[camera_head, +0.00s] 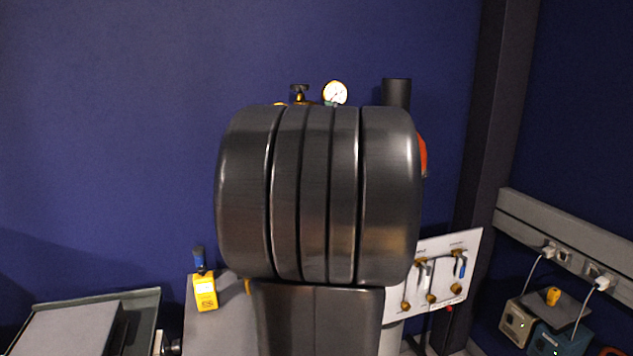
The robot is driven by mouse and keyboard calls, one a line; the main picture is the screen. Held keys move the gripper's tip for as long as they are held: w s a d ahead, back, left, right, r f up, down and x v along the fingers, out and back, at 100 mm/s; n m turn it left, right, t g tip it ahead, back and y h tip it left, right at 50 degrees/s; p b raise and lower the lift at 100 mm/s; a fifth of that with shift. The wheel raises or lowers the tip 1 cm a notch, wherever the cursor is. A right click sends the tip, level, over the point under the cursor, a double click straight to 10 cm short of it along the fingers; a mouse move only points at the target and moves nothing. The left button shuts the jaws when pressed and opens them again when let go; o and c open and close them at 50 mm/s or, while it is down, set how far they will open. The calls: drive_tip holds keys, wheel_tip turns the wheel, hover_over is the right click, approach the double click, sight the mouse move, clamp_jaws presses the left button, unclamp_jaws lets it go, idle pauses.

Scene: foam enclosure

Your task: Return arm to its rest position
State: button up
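A large dark grey ribbed metal body, which looks like a joint of my arm (316,195), fills the middle of the head view close to the camera. A narrower dark link (318,318) runs down from it to the bottom edge. My gripper is not in view. The arm hides much of what stands behind it.
Behind the arm are a round gauge (335,93), a black-knobbed valve (299,92) and a black cylinder (397,92). A yellow device (205,291) is at left, a white valve panel (447,258) at right. Plugged-in boxes (520,320) stand far right; a grey-topped case (66,331) lower left.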

drive_tip(key=r+v, duration=0.1)
drive_tip(key=v, duration=0.7)
drive_tip(key=shift+m, duration=0.3)
drive_tip(key=x, duration=0.4)
drive_tip(key=p+x, duration=0.1)
drive_tip(key=x, duration=0.8)
drive_tip(key=shift+f, duration=0.35)
drive_tip(key=shift+m+p, duration=0.45)
drive_tip(key=shift+m, duration=0.25)
drive_tip(key=shift+s+r+m+h+p, duration=0.15)
drive_tip(key=shift+m+h+p, duration=0.35)
drive_tip(key=shift+m, duration=0.7)
drive_tip(key=shift+m+p, duration=0.7)
drive_tip(key=shift+m, duration=0.5)
drive_tip(key=m+p, duration=0.2)
drive_tip(key=m, duration=0.1)
drive_tip(key=m+p, duration=0.2)
drive_tip(key=m, duration=0.1)
drive_tip(key=m+p, duration=0.2)
drive_tip(key=shift+d+m+g+h, duration=0.1)
drive_tip(key=shift+m+g+h, duration=0.2)
drive_tip(key=shift+m, duration=0.4)
drive_tip(key=shift+s+d, duration=0.1)
drive_tip(key=shift+s, duration=0.2)
